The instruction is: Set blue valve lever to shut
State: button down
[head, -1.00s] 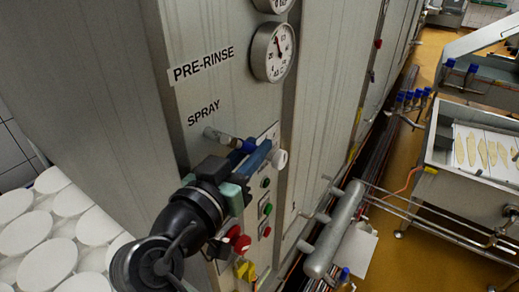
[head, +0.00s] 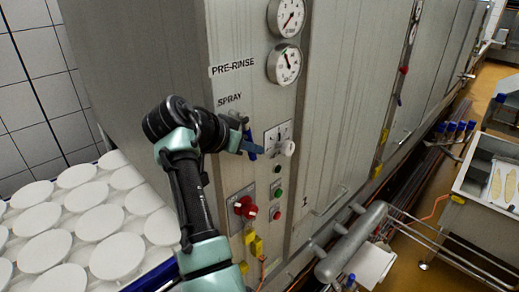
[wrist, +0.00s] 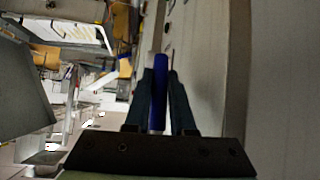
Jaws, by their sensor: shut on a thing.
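The blue valve lever (head: 250,149) is on the grey cabinet face, just under the "SPRAY" label (head: 229,99). My gripper (head: 243,143) reaches it from the left. In the wrist view the blue lever (wrist: 158,98) lies lengthwise between the two dark fingers of my gripper (wrist: 159,78), which are shut on it. In the head view my gripper and wrist hide most of the valve body, so I cannot tell the lever's exact angle.
Two gauges (head: 284,64) are above. A grey cylinder (head: 350,242) juts out lower right.

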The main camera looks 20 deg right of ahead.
jog(key=shift+s+a+g+y+p, duration=0.2)
jog(key=shift+a+g+y+p, duration=0.2)
jog(key=shift+a+y+p, duration=0.6)
jog(key=shift+d+y, duration=0.2)
jog(key=shift+y, duration=0.1)
jog(key=c, duration=0.8)
grip_release()
jog(key=shift+o, duration=0.2)
jog(key=shift+s+b, duration=0.1)
jog(key=shift+b, duration=0.25)
jog(key=b+v, duration=0.6)
jog(key=v, duration=0.7)
